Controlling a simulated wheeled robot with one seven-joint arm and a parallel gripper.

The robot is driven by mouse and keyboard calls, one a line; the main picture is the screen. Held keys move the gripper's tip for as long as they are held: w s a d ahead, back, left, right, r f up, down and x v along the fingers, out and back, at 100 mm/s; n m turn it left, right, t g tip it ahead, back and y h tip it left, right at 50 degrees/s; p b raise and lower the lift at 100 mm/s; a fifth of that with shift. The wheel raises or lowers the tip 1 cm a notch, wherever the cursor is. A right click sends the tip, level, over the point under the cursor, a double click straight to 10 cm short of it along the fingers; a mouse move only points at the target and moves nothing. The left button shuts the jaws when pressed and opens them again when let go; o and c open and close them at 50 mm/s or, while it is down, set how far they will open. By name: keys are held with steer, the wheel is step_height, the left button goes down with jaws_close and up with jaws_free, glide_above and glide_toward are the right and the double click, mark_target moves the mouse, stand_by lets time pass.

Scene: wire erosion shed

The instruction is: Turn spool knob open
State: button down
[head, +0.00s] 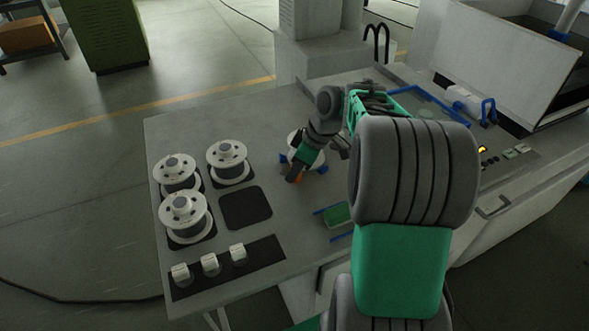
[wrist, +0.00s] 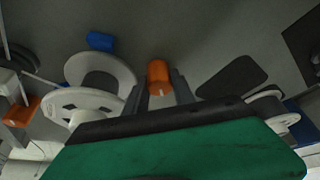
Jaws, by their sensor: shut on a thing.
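My gripper (head: 295,173) is shut on a small orange knob (head: 299,179). In the wrist view the orange knob (wrist: 158,76) sits between the two dark fingers of my gripper (wrist: 160,90), with its rounded end showing. In the head view the gripper is low over the table, at the near side of a white spool-like disc (head: 308,138) with blue pieces beside it; my arm hides part of this disc. What the knob is mounted on is hidden, and I cannot tell how far it is turned.
White spools (head: 228,152) stand on dark pads at the left; one pad (head: 246,207) is empty. A black strip (head: 225,264) with white blocks lies at the front edge. A green block (head: 337,214) lies between blue rails. A machine with a raised cover (head: 510,60) stands at the right.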

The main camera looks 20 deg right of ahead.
steer(key=c, duration=1.1)
jaws_free()
steer(key=shift+o, duration=0.2)
steer(key=p+v, duration=0.5)
steer(key=v, duration=0.3)
steer(key=shift+p, duration=0.3)
steer(key=shift+s, duration=0.1)
